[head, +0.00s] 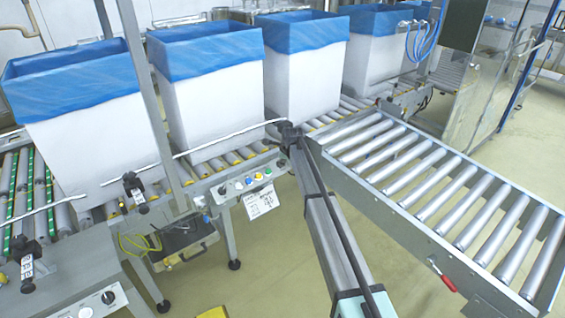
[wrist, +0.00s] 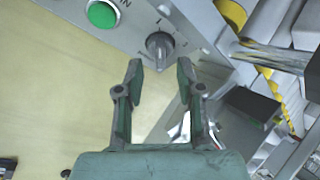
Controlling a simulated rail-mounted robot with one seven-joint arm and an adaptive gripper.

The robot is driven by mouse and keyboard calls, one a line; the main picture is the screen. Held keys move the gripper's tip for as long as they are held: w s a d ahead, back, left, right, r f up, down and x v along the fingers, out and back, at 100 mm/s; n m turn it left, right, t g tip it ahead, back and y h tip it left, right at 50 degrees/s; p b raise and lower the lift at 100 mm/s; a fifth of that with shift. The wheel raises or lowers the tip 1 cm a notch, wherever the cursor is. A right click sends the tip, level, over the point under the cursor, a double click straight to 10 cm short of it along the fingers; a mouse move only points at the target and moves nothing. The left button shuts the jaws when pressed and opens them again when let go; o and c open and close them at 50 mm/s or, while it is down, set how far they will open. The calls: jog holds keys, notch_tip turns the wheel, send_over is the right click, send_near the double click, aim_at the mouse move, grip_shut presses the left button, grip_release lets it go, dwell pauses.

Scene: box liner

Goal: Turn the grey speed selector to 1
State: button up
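In the wrist view, the grey speed selector (wrist: 160,45) is a round knob with a raised grip on a light grey panel (wrist: 150,12). Marks stand around it, but I cannot read its setting for sure. My gripper (wrist: 160,72) is open, its two dark fingers apart. The selector shows just beyond the gap between the fingertips, with no clear contact. A green button (wrist: 102,14) sits left of the selector. In the head view, a control panel with a dark knob (head: 108,297) shows at lower left; I cannot tell whether it is the same selector.
A dark block (wrist: 252,104) and a metal rod (wrist: 265,57) lie close right of my gripper. Yellow-ended rollers show beyond. In the head view, lined white boxes (head: 305,85) stand on the roller conveyor, and another roller conveyor (head: 440,190) runs to the right.

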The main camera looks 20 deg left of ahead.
jog(key=v, duration=0.8)
jog(key=shift+r, duration=0.15)
jog(key=shift+d, duration=0.1)
